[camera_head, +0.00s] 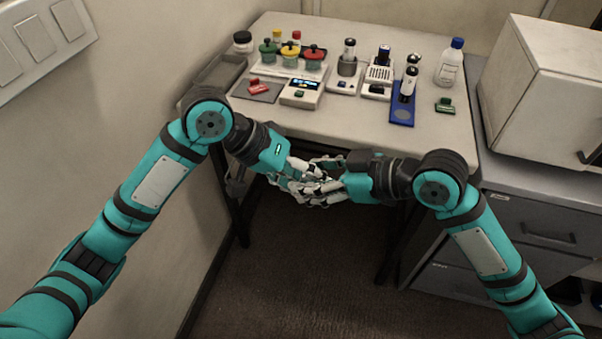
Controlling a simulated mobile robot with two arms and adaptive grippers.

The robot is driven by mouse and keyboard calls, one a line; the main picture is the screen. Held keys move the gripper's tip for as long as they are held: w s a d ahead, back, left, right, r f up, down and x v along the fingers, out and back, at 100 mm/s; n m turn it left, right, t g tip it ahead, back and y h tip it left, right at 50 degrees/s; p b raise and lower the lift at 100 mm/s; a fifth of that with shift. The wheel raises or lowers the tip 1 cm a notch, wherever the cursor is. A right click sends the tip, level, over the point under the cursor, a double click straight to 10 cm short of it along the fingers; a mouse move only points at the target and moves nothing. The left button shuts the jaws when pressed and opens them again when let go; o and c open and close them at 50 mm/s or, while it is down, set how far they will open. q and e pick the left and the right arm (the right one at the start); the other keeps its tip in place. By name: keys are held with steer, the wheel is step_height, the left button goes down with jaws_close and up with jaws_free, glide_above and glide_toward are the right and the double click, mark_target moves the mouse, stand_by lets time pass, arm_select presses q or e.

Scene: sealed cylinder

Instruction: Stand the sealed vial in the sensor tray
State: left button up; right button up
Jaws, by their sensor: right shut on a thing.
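My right gripper (332,187) and my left gripper (295,180) meet in front of the table's near edge, their fingers overlapping. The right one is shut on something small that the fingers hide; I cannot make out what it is. Whether the left one is open or shut is unclear. A white vial with a dark band (407,82) is at the far part of a blue tray (402,114) with a grey round spot, at the table's right. Other dark-and-white vials are in a grey holder (348,66) and a white rack (379,74). Which one is the sealed vial is unclear.
The pale table (330,118) has a bare front strip. A white cabinet (540,95) is at the right.

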arm_select(q)
steer(key=c, duration=1.1)
jaws_close()
arm_select(e)
steer(key=o, duration=1.2)
steer(key=shift+c, duration=0.2)
steer(key=shift+d, duration=0.1)
